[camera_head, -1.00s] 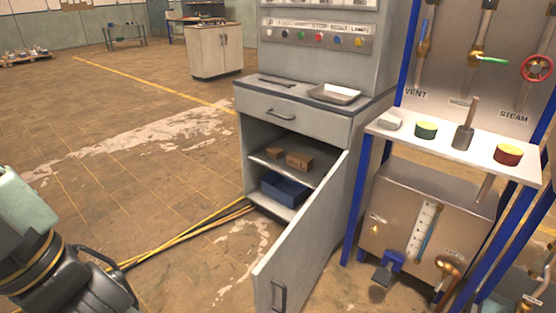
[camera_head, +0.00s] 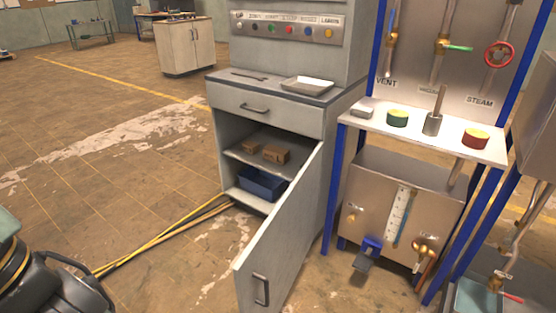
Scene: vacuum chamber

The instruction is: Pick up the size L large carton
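Two brown cartons sit on the upper shelf inside the open grey cabinet (camera_head: 222,133). The larger carton (camera_head: 276,153) is on the right and carries a dark mark that looks like an L. The smaller carton (camera_head: 250,146) is just left of it. The cabinet door (camera_head: 285,232) stands open towards me on the right. My gripper's fingers are not seen.
A blue bin (camera_head: 262,184) sits on the cabinet's lower shelf. A metal tray (camera_head: 307,84) lies on the cabinet top. Yellow and black cables (camera_head: 165,232) cross the floor to the cabinet. A blue-framed valve rig (camera_head: 335,190) stands right.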

